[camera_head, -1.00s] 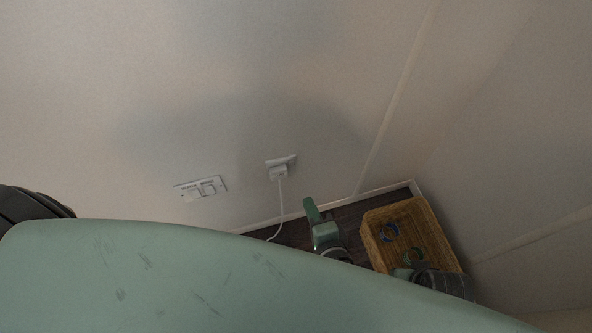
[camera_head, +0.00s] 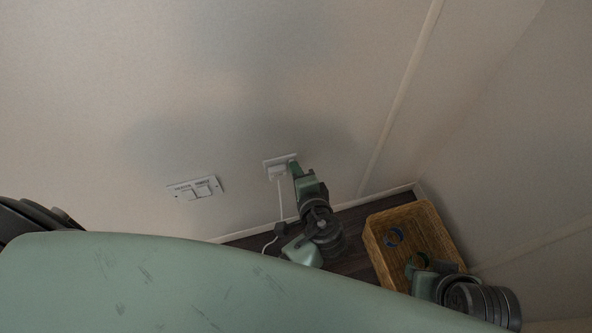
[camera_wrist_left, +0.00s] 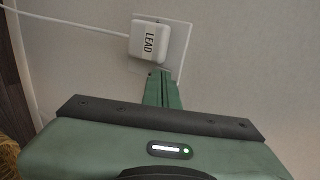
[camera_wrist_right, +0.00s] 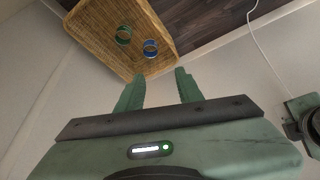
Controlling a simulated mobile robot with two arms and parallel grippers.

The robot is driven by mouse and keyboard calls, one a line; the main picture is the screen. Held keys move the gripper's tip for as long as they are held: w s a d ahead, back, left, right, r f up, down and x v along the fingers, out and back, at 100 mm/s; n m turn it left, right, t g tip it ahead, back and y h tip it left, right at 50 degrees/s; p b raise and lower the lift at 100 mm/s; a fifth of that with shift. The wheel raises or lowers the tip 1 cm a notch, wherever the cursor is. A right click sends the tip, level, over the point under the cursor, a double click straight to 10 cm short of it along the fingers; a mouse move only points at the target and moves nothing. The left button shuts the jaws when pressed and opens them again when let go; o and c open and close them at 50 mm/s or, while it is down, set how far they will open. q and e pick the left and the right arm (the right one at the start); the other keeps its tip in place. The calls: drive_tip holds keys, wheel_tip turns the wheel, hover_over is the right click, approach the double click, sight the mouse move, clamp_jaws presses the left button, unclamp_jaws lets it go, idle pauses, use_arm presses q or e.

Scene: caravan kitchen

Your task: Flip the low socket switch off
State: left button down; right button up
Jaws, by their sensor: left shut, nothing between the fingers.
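The low socket (camera_head: 268,162) is a white plate on the wall with a white plug (camera_head: 278,173) in it. In the left wrist view the plug (camera_wrist_left: 149,40) is marked LEAD, and the socket plate (camera_wrist_left: 180,40) shows around it. My left gripper (camera_head: 294,166) is shut and empty, its fingertips at the right part of the socket in the head view. In the left wrist view its tips (camera_wrist_left: 162,74) overlap the plate's lower edge beside the plug. I cannot make out the switch or whether the tips touch. My right gripper (camera_wrist_right: 158,84) is open and empty near the basket.
A wicker basket (camera_head: 425,225) stands on the dark floor by the corner, with a blue ring (camera_wrist_right: 150,49) and a green ring (camera_wrist_right: 124,35) in it. A white double switch plate (camera_head: 195,188) is on the wall to the left. The plug's white cord (camera_wrist_right: 262,50) hangs to the floor.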

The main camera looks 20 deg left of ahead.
idle(0.3)
use_arm(q)
drive_tip(key=shift+w+a+p, duration=0.1)
drive_tip(key=shift+w+p, duration=0.1)
drive_tip(key=shift+p, duration=0.4)
use_arm(e)
drive_tip(key=shift+s+f, duration=0.1)
drive_tip(key=shift+f, duration=0.45)
use_arm(q)
drive_tip(key=shift+r+p, duration=0.85)
drive_tip(key=shift+p, duration=0.1)
use_arm(e)
drive_tip(key=shift+s+d+r+g, duration=0.1)
drive_tip(key=shift+s+d+g, duration=0.1)
drive_tip(key=shift+s+g, duration=0.4)
